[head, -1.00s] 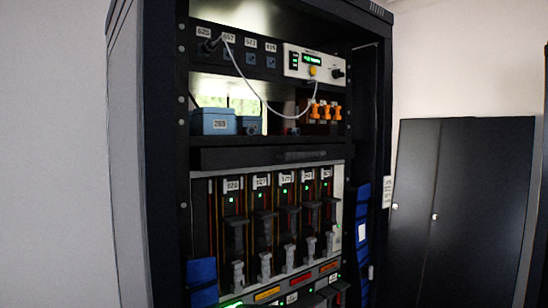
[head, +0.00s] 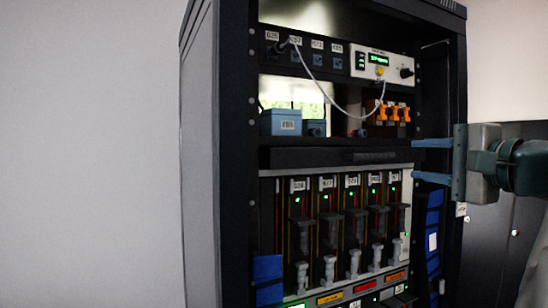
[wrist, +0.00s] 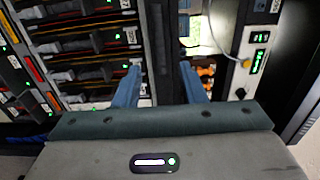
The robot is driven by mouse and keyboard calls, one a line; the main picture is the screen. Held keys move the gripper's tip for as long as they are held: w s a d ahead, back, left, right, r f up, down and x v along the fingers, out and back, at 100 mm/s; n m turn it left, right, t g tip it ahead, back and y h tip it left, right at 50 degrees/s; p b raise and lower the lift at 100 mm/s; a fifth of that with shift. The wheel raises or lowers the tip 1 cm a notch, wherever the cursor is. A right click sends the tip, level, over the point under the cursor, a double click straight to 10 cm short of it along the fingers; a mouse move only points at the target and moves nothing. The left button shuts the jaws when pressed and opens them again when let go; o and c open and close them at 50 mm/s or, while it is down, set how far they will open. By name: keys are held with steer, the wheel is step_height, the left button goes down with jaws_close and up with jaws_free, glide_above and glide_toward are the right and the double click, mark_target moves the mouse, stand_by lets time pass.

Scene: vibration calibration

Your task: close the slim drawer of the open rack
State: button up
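The slim drawer (head: 320,157) is a thin black front below the shelf and above the row of modules in the open rack (head: 200,160). A darker grip strip (head: 378,156) shows on its right part. How far it stands out is hard to tell. My gripper (head: 416,160) is at the drawer's right end, blue fingers apart and empty, one at about the height above the drawer and one below. In the wrist view, my open gripper (wrist: 161,84) faces the rack, with the dark drawer front (wrist: 164,45) running between the fingers. Contact cannot be seen.
Above the drawer are a blue box (head: 281,122), orange connectors (head: 393,112) and a hanging white cable (head: 325,93). Modules with grey handles (head: 328,268) stick out below. A dark cabinet (head: 490,250) stands right.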

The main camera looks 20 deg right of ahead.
mark_target(377, 157)
steer(key=w, duration=0.4)
steer(key=w+p, duration=0.1)
steer(key=w, duration=0.3)
steer(key=w+a+p, duration=0.1)
steer(key=w, duration=0.3)
steer(key=shift+w, duration=0.1)
jaws_close()
